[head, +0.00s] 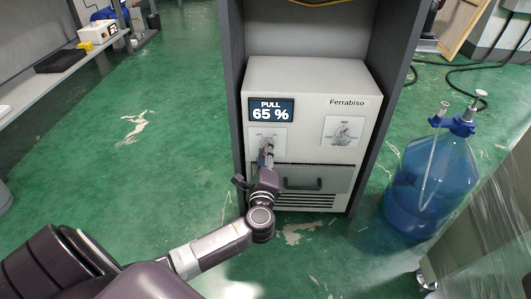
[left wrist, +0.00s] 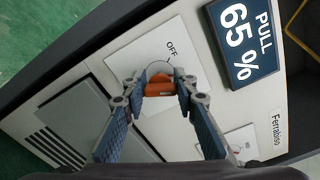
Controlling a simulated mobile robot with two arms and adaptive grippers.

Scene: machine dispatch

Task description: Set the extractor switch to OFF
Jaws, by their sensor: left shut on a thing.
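The extractor (head: 313,85) is a pale box marked Ferrabiso, standing in a dark grey frame. Its display (head: 271,110) reads PULL 65 %; it also shows in the left wrist view (left wrist: 243,38). Below the display is a white switch plate (head: 281,133) with an OFF label (left wrist: 171,47). My left gripper (head: 267,152) is at this plate, its fingertips shut on the orange switch knob (left wrist: 160,86). The fingers hide part of the knob, so I cannot tell which way it points. My right gripper is not in view.
A second plate with a dial (head: 343,132) is right of the switch. A drawer front with a dark handle (head: 303,184) lies below. A blue bottle (head: 432,185) stands on the floor at right. A shelf (head: 50,85) is at upper left. The green floor at left is clear.

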